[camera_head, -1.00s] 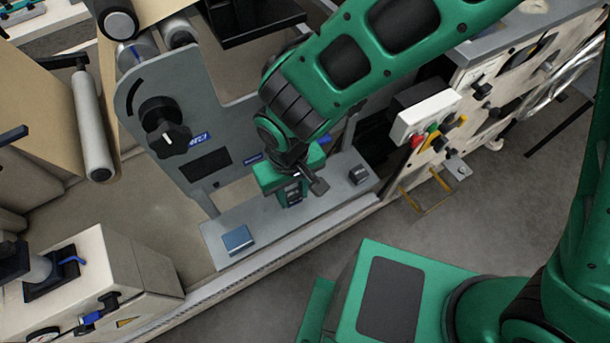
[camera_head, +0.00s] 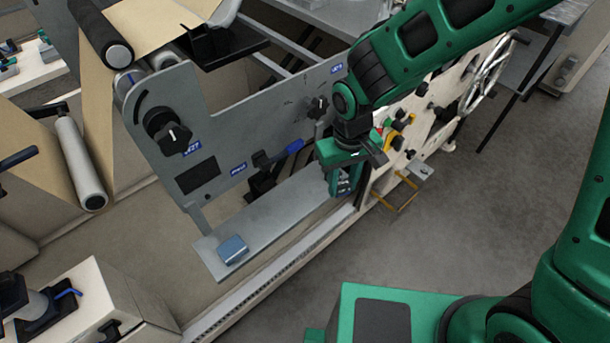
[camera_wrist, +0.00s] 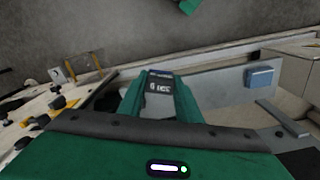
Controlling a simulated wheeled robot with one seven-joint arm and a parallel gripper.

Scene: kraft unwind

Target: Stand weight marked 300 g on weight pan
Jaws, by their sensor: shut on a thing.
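My gripper (camera_head: 343,188) is over the right end of the long grey shelf and is shut on a dark block. In the wrist view the dark weight (camera_wrist: 158,86) sits between the green fingers, with pale marking that looks upside down and is too blurred to read surely. A small grey plate (camera_head: 421,170), which may be the weight pan, sticks out from the cream machine to the right of my gripper. It also shows at the left in the wrist view (camera_wrist: 58,76). I cannot tell whether the weight touches the shelf.
A blue-grey block (camera_head: 232,249) stands on the left end of the shelf (camera_head: 270,215). Yellow bars (camera_head: 398,195) jut out below the small plate. A grey panel with black knobs (camera_head: 168,135) rises behind the shelf.

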